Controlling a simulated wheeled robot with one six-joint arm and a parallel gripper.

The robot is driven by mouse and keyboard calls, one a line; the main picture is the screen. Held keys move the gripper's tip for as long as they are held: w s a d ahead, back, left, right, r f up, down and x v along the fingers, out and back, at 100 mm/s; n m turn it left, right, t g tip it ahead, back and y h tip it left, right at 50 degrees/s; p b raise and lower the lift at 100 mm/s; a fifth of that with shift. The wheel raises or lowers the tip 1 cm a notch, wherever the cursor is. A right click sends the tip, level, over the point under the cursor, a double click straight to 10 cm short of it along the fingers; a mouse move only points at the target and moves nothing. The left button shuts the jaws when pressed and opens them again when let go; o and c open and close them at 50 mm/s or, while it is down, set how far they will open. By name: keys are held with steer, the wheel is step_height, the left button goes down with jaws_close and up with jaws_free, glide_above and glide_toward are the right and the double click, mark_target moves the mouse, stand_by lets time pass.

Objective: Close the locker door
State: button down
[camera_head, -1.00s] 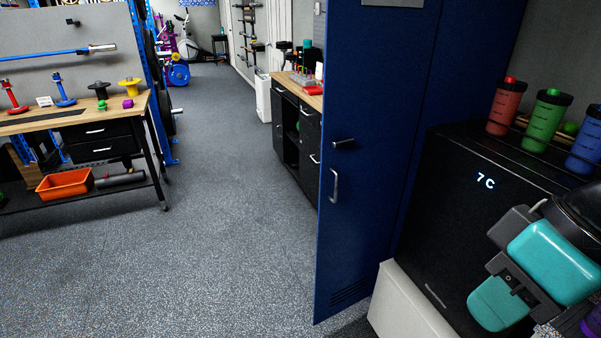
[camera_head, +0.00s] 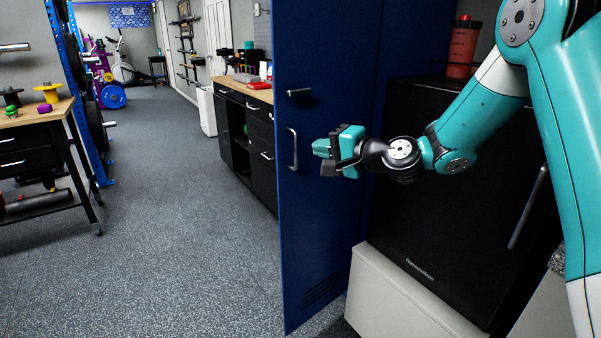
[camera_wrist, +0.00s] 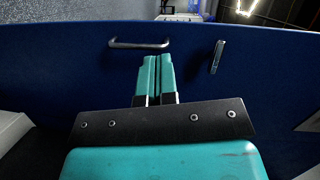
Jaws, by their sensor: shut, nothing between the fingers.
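The blue locker door (camera_head: 330,60) stands open, jutting out in front of the dark locker side. On its visible face are a vertical bar handle (camera_head: 293,149) and a short latch lever (camera_head: 299,92). My gripper (camera_head: 318,148) is shut and empty, just right of the handle at about its height. In the wrist view, my shut fingers (camera_wrist: 155,62) point at the blue door (camera_wrist: 60,65). The handle (camera_wrist: 139,44) is beyond the fingertips and slightly left, and the lever (camera_wrist: 217,57) is to the right. I cannot tell whether the fingertips touch the door.
A black fridge (camera_head: 430,220) on a white plinth (camera_head: 400,300) stands right of the door, close under my arm. A red shaker bottle (camera_head: 463,50) sits on it. A black cabinet (camera_head: 245,125) stands behind the door. The speckled floor (camera_head: 180,230) to the left is clear.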

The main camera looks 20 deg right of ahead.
mark_target(301, 139)
steer(key=w+d+f+m+t+h+b, duration=0.1)
steer(key=w+d+f+m+t+h, duration=0.15)
steer(key=d+f+m, duration=0.2)
steer(key=shift+n+y, duration=0.45)
steer(key=p+x, duration=0.1)
steer(key=x, duration=0.3)
steer(key=p+x, duration=0.1)
steer(key=x, duration=0.3)
steer(key=p+x, duration=0.1)
steer(key=x, duration=0.4)
steer(key=shift+w+d+r, duration=0.3)
steer(key=shift+d+r, duration=0.05)
steer(key=shift+r, duration=0.05)
steer(key=shift+w+a+f, duration=0.1)
steer(key=shift+w+a, duration=0.05)
steer(key=shift+w, duration=0.25)
steer(key=shift+w+p, duration=0.1)
steer(key=shift+p, duration=0.25)
